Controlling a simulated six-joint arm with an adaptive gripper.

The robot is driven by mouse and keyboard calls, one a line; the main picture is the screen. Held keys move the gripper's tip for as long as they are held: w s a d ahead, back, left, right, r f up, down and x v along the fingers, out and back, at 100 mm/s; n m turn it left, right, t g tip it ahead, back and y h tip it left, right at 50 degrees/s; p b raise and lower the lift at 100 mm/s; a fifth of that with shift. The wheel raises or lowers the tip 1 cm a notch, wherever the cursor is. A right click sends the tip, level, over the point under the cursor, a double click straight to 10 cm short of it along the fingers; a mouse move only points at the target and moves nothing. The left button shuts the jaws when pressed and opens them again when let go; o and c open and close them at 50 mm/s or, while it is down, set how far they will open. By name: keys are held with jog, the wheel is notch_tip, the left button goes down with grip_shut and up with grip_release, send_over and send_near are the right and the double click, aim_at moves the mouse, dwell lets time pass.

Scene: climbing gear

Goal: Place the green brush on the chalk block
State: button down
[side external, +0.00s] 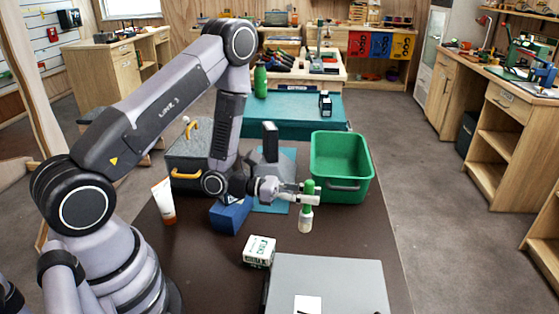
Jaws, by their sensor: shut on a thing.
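The green brush (307,211) has a green handle and a pale lower end, and hangs upright with the pale end down. My gripper (309,192) is shut on its green upper part, and the fingers hide some of it. From this one view I cannot tell how high the pale end is above the dark table. The chalk block (259,251) is a small white block with green print, lying on the table below and left of the brush in the picture. The brush and the block are apart.
A green bin (342,190) stands behind the brush. A blue block (231,215) and a white tube (164,200) with an orange cap stand to the left. A grey flat case (328,275) lies at the front. The table right of the brush is clear.

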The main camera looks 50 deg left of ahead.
jog(key=s+a+h, duration=0.1)
jog(key=s+a, duration=0.6)
jog(key=a, duration=0.1)
jog(key=shift+m, duration=0.5)
notch_tip(320, 180, down, 8)
jog(key=shift+s+a+r, duration=0.1)
jog(key=shift+r, duration=0.15)
jog(key=c, duration=1)
grip_release()
jog(key=shift+f, duration=0.1)
jog(key=shift+o, duration=0.2)
